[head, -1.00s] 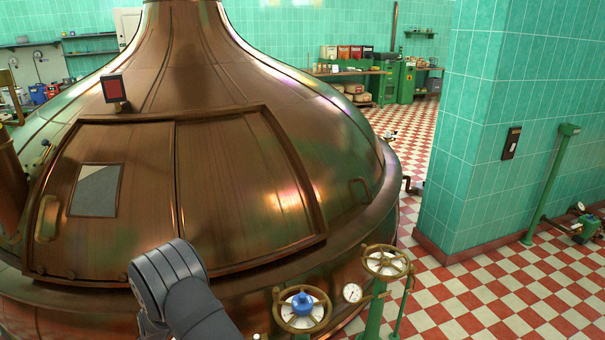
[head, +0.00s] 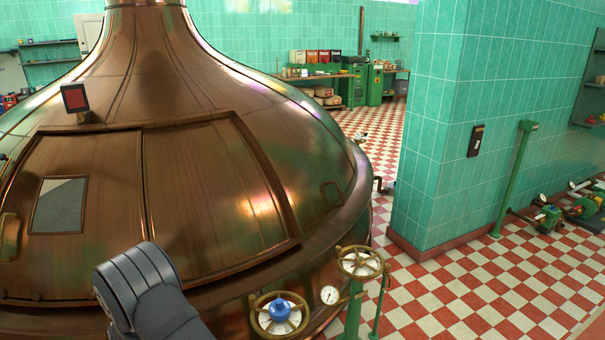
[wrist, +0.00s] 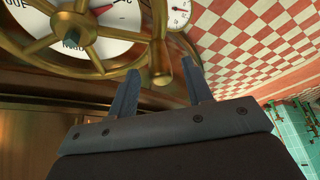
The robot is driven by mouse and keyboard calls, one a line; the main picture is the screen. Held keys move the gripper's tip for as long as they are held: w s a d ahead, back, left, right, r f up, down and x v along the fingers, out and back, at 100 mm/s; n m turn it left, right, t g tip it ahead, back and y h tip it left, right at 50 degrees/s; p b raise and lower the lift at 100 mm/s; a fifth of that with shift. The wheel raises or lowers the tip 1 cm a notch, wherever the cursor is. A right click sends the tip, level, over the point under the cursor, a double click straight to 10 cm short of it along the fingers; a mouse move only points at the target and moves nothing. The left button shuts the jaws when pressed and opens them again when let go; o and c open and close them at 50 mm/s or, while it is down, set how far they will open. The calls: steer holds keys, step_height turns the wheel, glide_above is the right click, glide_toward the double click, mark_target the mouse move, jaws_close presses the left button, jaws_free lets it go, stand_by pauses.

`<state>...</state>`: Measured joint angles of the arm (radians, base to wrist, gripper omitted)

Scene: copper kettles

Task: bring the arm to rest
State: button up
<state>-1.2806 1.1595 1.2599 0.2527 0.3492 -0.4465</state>
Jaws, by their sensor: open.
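My gripper (wrist: 160,66) shows in the wrist view with its two dark fingers apart. Nothing is seen held between them. A brass handwheel (wrist: 82,32) over a white dial fills the upper left of that view, and part of its brass rim shows between and beyond the fingers. I cannot tell how far the fingers are from it, or whether they touch. In the head view my grey arm is at the lower left, in front of the copper kettle (head: 215,185). The fingers are hidden there.
In the head view, a handwheel with a blue hub (head: 279,313), a small gauge (head: 329,294) and a second handwheel (head: 360,262) on a green post stand by the kettle's lower right. A green tiled pillar (head: 430,130) stands farther right. The checkered floor (head: 480,290) is open.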

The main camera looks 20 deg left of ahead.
steer(key=v, duration=1.4)
steer(key=x, duration=1.8)
steer(key=shift+w+a+r, duration=0.15)
steer(key=shift+w+a, duration=0.55)
